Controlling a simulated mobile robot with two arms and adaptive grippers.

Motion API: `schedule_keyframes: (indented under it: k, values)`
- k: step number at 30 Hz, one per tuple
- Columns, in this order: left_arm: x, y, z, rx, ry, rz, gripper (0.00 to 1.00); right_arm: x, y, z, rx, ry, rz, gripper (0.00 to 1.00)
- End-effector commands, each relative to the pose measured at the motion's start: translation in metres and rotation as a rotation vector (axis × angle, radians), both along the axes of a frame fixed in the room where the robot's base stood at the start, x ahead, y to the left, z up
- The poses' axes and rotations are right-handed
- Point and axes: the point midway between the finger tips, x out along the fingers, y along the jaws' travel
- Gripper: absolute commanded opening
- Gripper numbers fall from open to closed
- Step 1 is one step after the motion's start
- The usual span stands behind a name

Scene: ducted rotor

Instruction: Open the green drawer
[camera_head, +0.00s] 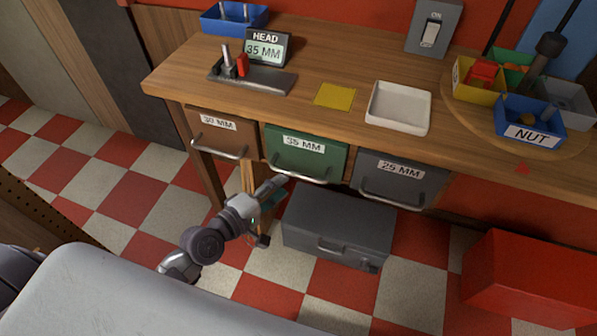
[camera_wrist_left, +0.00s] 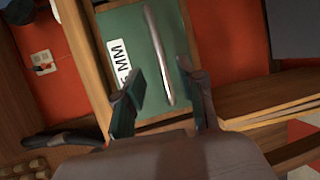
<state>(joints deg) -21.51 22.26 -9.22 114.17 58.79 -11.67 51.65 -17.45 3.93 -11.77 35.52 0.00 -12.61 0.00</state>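The green drawer (camera_head: 318,158), labelled 35 MM, is the middle of three drawers under the workbench and looks shut. Its silver bar handle (camera_head: 312,180) runs along the lower front. My left gripper (camera_head: 279,183) is just below the left end of the handle. In the left wrist view the green drawer front (camera_wrist_left: 184,22) and handle (camera_wrist_left: 156,50) show turned sideways. The left gripper (camera_wrist_left: 163,82) is open there, with a dark finger on each side of the handle's line. Whether the fingers touch the handle is unclear. My right gripper is out of view.
A brown drawer (camera_head: 222,132) and a grey drawer (camera_head: 400,178) flank the green one. A grey toolbox (camera_head: 337,226) stands on the floor below, close to my left arm. A red box (camera_head: 530,280) stands at right. Trays and bins are on the workbench (camera_head: 330,62).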

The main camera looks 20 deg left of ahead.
Motion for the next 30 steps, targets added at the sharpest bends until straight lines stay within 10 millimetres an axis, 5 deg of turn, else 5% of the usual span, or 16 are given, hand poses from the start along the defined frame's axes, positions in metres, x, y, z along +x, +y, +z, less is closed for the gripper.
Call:
schedule_keyframes:
  k: [9, 23, 30]
  values:
    - [0.051, -0.023, -0.010, 0.000, 0.000, 0.000, 0.39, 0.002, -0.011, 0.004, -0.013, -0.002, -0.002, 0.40]
    - [0.062, -0.029, -0.014, 0.003, 0.002, -0.002, 0.39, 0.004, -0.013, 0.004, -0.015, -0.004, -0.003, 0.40]
    - [0.062, -0.029, -0.013, 0.003, 0.001, -0.001, 0.01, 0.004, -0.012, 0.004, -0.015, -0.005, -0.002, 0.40]
